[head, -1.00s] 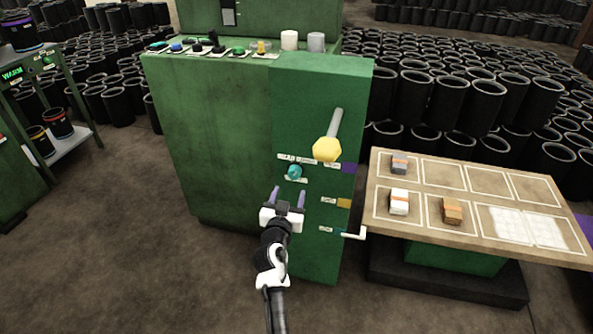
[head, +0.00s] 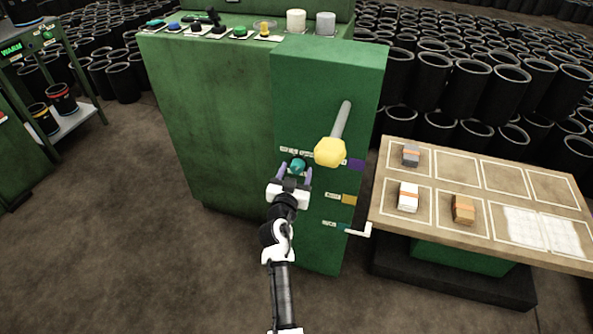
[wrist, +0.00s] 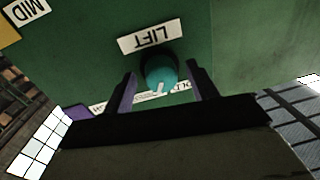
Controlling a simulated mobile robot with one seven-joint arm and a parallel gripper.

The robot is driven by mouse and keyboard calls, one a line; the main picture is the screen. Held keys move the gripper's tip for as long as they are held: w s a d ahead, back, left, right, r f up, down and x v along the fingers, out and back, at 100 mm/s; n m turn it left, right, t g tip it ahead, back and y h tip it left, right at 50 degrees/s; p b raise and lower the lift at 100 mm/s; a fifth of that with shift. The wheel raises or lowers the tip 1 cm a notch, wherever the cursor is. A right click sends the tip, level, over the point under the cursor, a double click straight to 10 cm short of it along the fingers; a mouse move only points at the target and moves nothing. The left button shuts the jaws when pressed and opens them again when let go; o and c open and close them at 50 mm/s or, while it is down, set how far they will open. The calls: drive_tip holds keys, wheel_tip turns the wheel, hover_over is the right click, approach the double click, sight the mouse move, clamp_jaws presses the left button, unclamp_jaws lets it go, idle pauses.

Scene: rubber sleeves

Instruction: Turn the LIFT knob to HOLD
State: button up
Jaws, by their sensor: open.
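The LIFT knob (head: 297,166) is a small round teal knob on the front of the green machine cabinet. In the wrist view the knob (wrist: 160,72) shows a white pointer mark, and the LIFT label (wrist: 153,37) appears upside down above it. A position label strip (head: 296,153) lies above the knob in the head view; it is partly hidden in the wrist view. My gripper (head: 293,174) is open, with its purple fingers (wrist: 160,84) on either side of the knob.
A yellow-ended lever (head: 330,152) sticks out of the cabinet (head: 330,85) just right of the knob. A wooden board (head: 470,237) with several small blocks stands at the right. Open floor lies to the left.

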drive_tip(key=c, duration=1)
drive_tip(key=shift+r+n, duration=0.1)
drive_tip(key=shift+n, duration=0.2)
drive_tip(key=n+p, duration=0.2)
drive_tip(key=n, duration=0.3)
drive_tip(key=shift+r+g, duration=0.15)
drive_tip(key=shift+g, duration=0.15)
drive_tip(key=n+p, duration=0.2)
drive_tip(key=n, duration=0.3)
drive_tip(key=shift+r+n, duration=0.1)
drive_tip(key=shift+n, duration=0.3)
drive_tip(key=shift+h, duration=0.4)
drive_tip(key=o, duration=1)
